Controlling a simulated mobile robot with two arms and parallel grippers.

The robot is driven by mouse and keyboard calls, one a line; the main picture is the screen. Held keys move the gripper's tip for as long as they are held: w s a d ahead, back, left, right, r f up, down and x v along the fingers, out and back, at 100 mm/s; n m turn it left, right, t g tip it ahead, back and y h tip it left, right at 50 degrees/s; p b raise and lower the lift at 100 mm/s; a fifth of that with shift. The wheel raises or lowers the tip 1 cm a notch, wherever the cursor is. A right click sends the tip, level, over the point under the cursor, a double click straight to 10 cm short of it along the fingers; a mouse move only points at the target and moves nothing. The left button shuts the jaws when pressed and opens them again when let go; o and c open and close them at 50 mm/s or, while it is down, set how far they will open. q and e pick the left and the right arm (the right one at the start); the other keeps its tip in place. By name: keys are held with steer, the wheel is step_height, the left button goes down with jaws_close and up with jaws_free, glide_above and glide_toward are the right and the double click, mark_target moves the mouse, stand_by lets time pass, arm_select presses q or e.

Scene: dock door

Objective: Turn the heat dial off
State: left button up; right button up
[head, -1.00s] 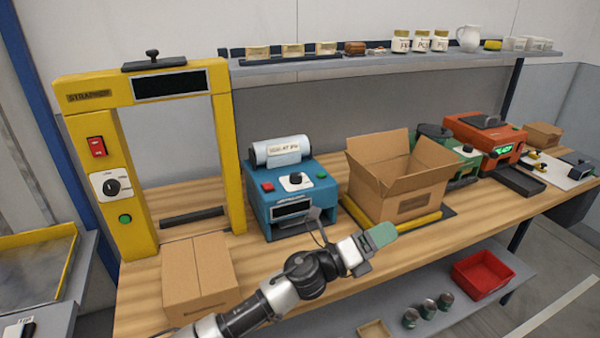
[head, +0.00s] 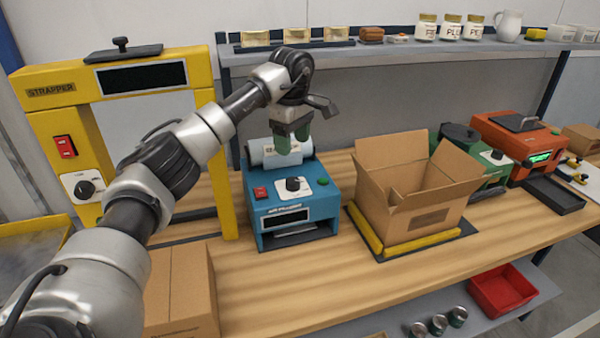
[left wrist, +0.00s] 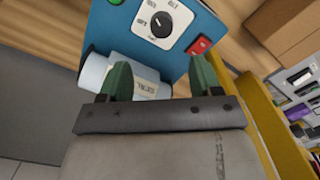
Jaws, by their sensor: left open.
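A blue machine (head: 290,205) stands on the workbench with a black dial (head: 293,184) on a white plate on its sloped face. In the left wrist view the dial (left wrist: 161,24) shows near the top with printed marks around it, too blurred to read. The yellow strapper has another black dial (head: 84,188) on a white plate; I cannot tell which is the heat dial. My left gripper (head: 292,140) points down above the back of the blue machine, over its white roll (head: 258,152), apart from the dial. Its green fingers (left wrist: 161,80) are open with nothing held. My right gripper is out of view.
The yellow strapper frame (head: 55,110) rises at left, with a closed carton (head: 185,290) before it. An open box (head: 415,195) stands right of the blue machine. A red button (head: 260,192) and a green button (head: 322,181) flank the dial.

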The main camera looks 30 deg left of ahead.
mark_target(293, 180)
arm_select(q)
steer(key=f, duration=0.2)
steer(key=f+p, duration=0.1)
steer(key=shift+s+f, duration=0.25)
steer(key=shift+f, duration=0.15)
step_height(293, 180, down, 7)
steer(key=shift+w+r+p, duration=0.1)
steer(key=shift+r+p, duration=0.05)
steer(key=shift+p, duration=0.45)
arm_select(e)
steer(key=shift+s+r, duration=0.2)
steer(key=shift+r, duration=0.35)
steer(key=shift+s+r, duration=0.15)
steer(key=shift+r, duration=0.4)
arm_select(q)
steer(key=c, duration=0.9)
